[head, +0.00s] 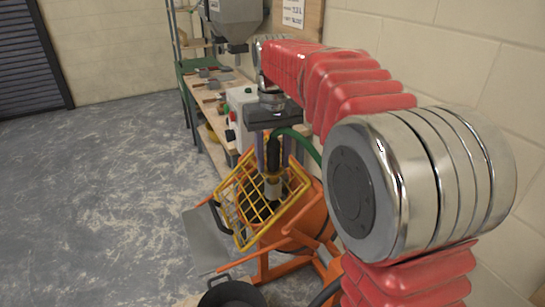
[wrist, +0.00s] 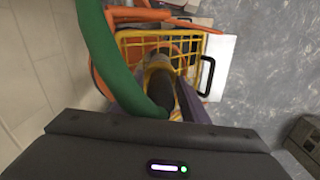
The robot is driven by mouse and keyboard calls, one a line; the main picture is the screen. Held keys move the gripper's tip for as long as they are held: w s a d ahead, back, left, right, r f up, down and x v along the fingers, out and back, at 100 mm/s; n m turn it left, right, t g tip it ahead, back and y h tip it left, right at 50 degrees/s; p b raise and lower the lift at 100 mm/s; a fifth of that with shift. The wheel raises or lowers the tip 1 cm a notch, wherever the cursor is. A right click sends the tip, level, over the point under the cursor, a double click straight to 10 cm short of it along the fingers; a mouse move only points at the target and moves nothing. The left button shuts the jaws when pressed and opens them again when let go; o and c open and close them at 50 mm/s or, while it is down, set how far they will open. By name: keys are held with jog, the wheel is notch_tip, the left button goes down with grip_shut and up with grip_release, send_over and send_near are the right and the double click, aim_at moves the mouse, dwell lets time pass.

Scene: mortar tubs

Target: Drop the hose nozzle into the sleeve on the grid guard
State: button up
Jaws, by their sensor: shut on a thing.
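My gripper (head: 272,160) is shut on the hose nozzle (head: 273,150), a dark body with a green hose (head: 300,137) curving off its top to the right. The nozzle points down, roughly upright, over the yellow grid guard (head: 232,187). A pale grey sleeve (head: 272,189) stands at the guard, directly below the nozzle. A yellowish band shows between them; I cannot tell whether the tip is inside the sleeve. In the wrist view the nozzle (wrist: 160,88) points away from me at the yellow guard (wrist: 190,42) and hides the sleeve; the green hose (wrist: 103,55) passes left of it.
The guard sits on an orange mixer (head: 300,215) with a grey plate (head: 207,238) at its left. A black tub (head: 232,292) stands in front. A bench with tools (head: 212,88) and a control box (head: 240,110) are behind. Wall close on the right; open floor left.

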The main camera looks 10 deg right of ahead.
jog(key=shift+f, duration=1.15)
dwell(0.6)
jog(key=o, duration=1.3)
notch_tip(320, 180, up, 14)
jog(key=shift+f, duration=0.1)
jog(key=shift+w, duration=0.15)
